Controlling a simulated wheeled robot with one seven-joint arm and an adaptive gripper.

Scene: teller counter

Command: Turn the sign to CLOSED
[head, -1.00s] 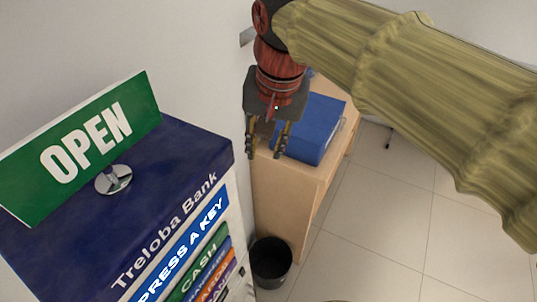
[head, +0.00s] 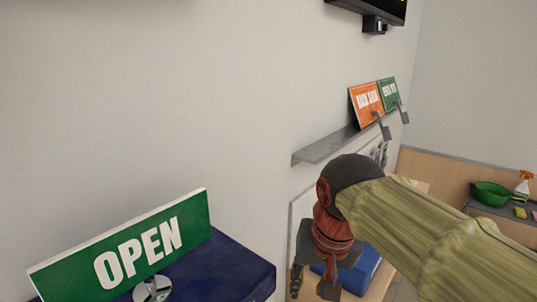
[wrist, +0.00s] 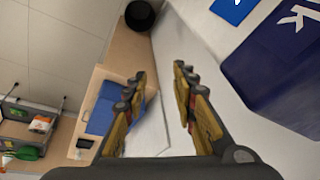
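The green sign (head: 130,252) stands at lower left in the head view, with white OPEN lettering facing me. It sits on a round silver base (head: 152,289) on top of the dark blue kiosk (head: 235,262). My gripper (head: 312,289) hangs to the right of the kiosk, apart from the sign, with its lower end near the picture's bottom edge. In the wrist view my gripper (wrist: 160,85) has its fingers spread with nothing between them. The kiosk (wrist: 290,70) shows at right there; the sign is not visible in that view.
A grey wall shelf (head: 335,145) holds an orange sign (head: 367,102) and another green sign (head: 389,94). A blue box (head: 362,272) lies on the wooden counter behind my gripper. A black bin (wrist: 140,15) shows in the wrist view. A green bowl (head: 491,193) stands far right.

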